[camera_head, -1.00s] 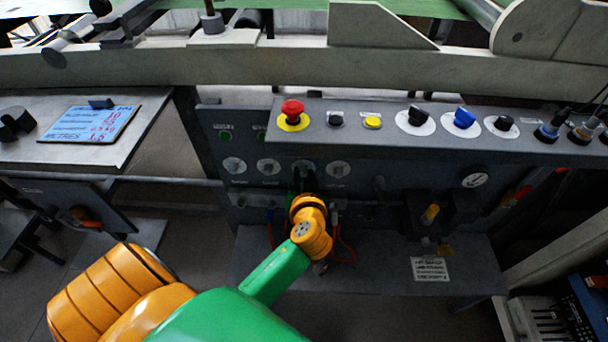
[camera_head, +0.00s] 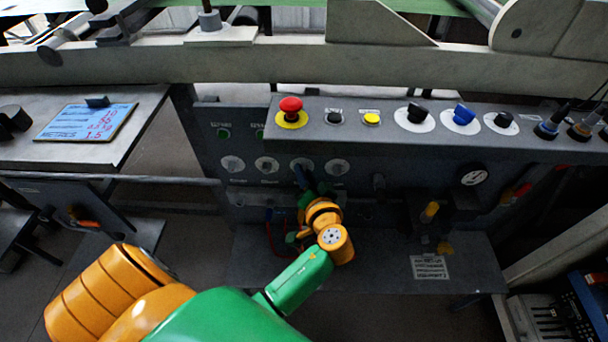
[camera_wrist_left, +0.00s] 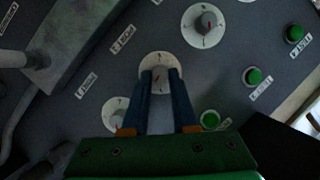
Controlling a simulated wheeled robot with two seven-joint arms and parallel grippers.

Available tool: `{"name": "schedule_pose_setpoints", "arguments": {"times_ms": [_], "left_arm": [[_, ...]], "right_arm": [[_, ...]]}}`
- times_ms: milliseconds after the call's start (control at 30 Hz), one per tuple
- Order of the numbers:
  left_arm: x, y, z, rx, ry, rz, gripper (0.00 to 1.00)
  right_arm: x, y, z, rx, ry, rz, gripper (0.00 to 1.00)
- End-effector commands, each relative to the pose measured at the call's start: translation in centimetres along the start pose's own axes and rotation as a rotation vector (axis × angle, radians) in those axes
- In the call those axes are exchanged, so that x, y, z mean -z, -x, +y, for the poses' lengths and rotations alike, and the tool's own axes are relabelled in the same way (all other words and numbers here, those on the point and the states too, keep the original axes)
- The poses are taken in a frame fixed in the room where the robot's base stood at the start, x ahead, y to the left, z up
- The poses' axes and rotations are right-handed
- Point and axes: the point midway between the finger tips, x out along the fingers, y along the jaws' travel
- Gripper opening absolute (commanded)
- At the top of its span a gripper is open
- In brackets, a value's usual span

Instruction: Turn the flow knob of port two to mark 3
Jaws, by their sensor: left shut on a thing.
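A row of knobs on white dials runs along the upright grey panel. My left gripper (camera_head: 303,178) is at the third dial from the left (camera_head: 303,162) in the head view. In the left wrist view its two blue fingers (camera_wrist_left: 163,88) are shut on the small knob of the middle dial (camera_wrist_left: 160,60), one on each side. A red pointer line shows between the fingertips. One neighbouring dial (camera_wrist_left: 203,26) with a dark grey knob stands above right, another (camera_wrist_left: 115,112) below left. My right gripper is not in view.
Above the dials, a sloping console (camera_head: 400,140) carries a red mushroom button (camera_head: 290,106) and several switches. Green buttons (camera_wrist_left: 294,33) lie beside the dials. A gauge (camera_head: 473,177) and a yellow-handled part (camera_head: 431,211) stand to the right. A shelf lies below.

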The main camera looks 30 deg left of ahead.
Motion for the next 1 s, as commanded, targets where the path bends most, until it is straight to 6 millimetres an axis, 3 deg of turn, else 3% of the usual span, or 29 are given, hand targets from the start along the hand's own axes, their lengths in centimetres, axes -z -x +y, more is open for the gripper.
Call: {"name": "schedule_pose_setpoints", "arguments": {"times_ms": [600,1000], "left_arm": [[-0.4,-0.2,0.8,0.227,-0.537,0.020,0.00],[-0.6,-0.2,1.0,0.346,-0.818,0.030,0.00]], "right_arm": [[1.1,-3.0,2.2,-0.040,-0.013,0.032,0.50],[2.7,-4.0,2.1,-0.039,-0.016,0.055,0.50]]}}
